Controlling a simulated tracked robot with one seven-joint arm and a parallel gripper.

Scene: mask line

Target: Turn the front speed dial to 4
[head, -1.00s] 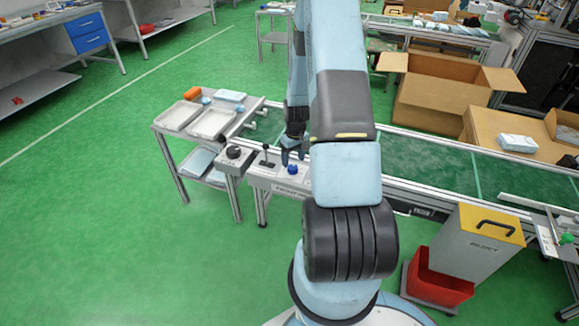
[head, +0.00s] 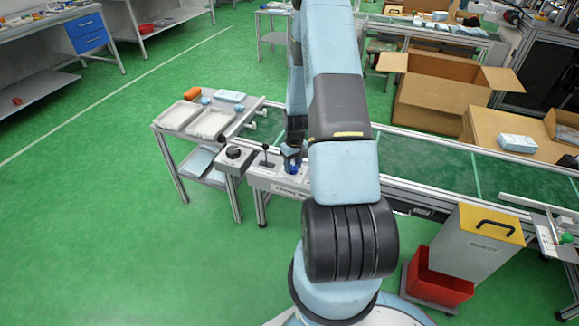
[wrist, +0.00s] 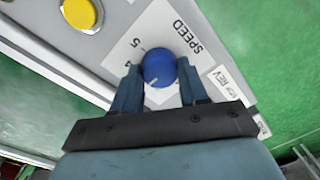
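The blue speed dial (wrist: 158,68) sits on a white label marked SPEED in the wrist view, with numbers 5 and 4 to its left. A pale pointer mark shows on the dial's lower edge, roughly toward the 4 side. My gripper (wrist: 159,72) has one finger on each side of the dial, close to its edges. I cannot tell whether the fingers touch it. In the head view my gripper (head: 290,158) is down at the dial on the grey control panel (head: 284,188), hiding most of the dial.
A yellow button (wrist: 82,14) and a REV label (wrist: 226,82) flank the dial. A black lever (head: 265,153) and a black knob (head: 234,152) stand left of it. A conveyor (head: 425,163) runs behind and right. Trays (head: 211,123) lie on the side table.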

